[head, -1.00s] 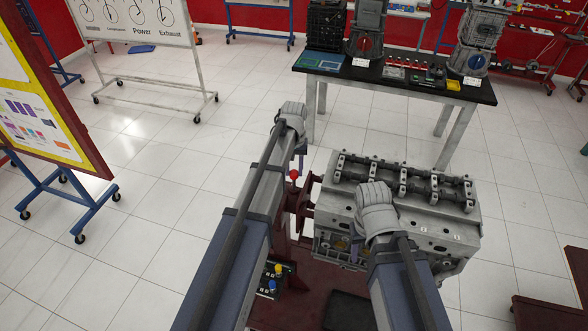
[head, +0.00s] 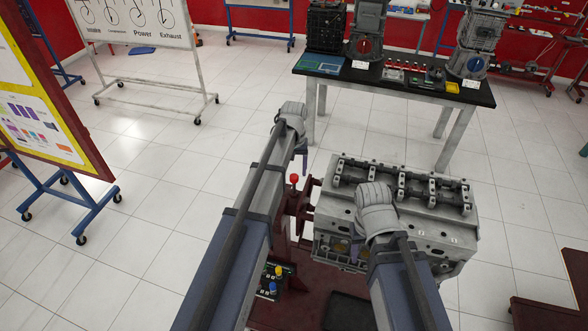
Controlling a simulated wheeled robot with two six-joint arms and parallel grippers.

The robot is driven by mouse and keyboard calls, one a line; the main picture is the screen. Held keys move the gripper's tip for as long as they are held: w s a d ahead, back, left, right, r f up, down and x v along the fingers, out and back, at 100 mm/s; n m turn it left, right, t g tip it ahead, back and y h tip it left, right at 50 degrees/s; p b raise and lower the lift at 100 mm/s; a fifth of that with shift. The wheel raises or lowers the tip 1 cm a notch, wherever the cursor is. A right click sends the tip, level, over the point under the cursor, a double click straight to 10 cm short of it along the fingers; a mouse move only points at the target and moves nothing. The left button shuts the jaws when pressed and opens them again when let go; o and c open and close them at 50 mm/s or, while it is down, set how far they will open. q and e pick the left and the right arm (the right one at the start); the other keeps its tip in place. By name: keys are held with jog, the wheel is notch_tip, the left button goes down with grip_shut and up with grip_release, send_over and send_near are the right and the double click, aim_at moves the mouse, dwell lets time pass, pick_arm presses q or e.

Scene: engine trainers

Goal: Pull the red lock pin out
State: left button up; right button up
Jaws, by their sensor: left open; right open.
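The red lock pin (head: 294,179) has a round red knob and stands on the dark red engine stand (head: 299,205), just left of the grey engine block (head: 330,216). My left gripper (head: 303,157) is beyond and above the pin in the picture, apart from it; its fingers point down and are partly hidden by my wrist. My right gripper (head: 356,250) hangs in front of the engine block, mostly hidden behind my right wrist. Both are open and nothing shows between their fingers.
A control box (head: 270,285) with yellow and blue buttons sits low between my arms. A dark-topped table (head: 400,85) with engine parts stands behind. A yellow display board (head: 40,100) is at the left.

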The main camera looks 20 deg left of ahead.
aim_at(294, 175)
pick_arm(q)
notch_tip(294, 175, up, 6)
jog(key=p, duration=0.5)
pick_arm(e)
notch_tip(294, 175, up, 6)
jog(key=shift+f, duration=0.1)
